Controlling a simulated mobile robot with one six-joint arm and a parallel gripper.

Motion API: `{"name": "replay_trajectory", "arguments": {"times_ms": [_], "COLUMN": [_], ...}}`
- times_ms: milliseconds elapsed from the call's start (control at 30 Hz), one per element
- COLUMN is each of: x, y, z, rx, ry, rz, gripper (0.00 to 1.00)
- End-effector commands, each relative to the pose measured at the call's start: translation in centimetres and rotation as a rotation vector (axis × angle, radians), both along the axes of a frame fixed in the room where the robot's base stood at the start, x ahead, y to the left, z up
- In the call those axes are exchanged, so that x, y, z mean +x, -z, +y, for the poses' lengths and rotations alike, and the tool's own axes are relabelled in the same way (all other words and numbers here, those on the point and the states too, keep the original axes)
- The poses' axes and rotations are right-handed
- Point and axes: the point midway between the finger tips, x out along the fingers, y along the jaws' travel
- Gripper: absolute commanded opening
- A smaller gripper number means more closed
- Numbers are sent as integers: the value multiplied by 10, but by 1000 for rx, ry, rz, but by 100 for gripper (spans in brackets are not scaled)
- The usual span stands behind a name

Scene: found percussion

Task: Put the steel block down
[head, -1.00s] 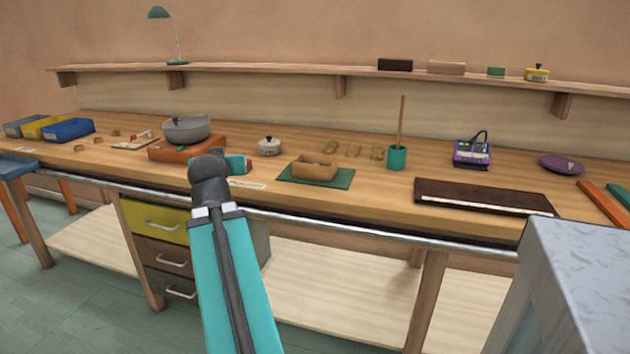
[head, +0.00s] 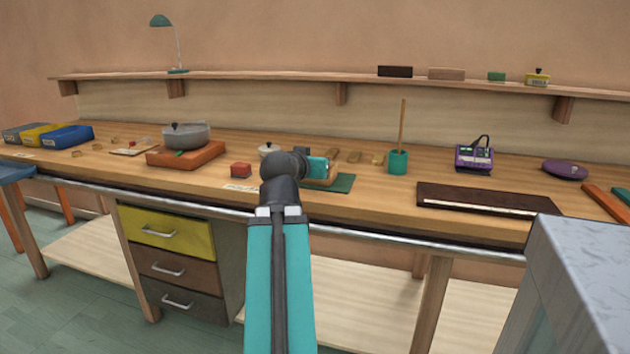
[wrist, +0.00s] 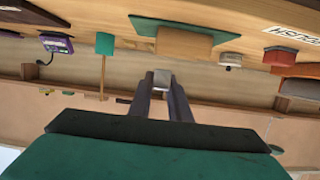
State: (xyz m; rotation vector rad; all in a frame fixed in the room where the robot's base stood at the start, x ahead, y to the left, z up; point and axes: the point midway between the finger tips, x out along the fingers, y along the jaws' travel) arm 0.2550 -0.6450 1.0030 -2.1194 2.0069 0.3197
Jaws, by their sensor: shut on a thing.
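My gripper (wrist: 162,86) is shut on a small grey steel block (wrist: 163,77), which shows between the fingertips in the wrist view. In the head view my arm hides the fingers and the block. In the wrist view the box (wrist: 184,46) and mat (wrist: 190,27) appear upside down, just beyond the block. I cannot tell the block's exact height or whether it is over the box.
A red block (head: 240,170) and an orange slab with a grey pot (head: 186,136) stand left. A small white pot (head: 267,149) is close by my wrist. A teal cup with a stick (head: 398,161), a purple device (head: 474,155) and a dark brown board (head: 485,198) are right.

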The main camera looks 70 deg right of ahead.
Motion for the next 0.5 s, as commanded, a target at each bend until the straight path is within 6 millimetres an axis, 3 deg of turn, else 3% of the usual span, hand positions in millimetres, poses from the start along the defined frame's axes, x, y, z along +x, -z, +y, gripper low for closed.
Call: {"name": "replay_trajectory", "arguments": {"times_ms": [500], "x": [5], "y": [-4], "z": [-11], "rx": [0], "ry": [-1], "rz": [1], "gripper": [0]}}
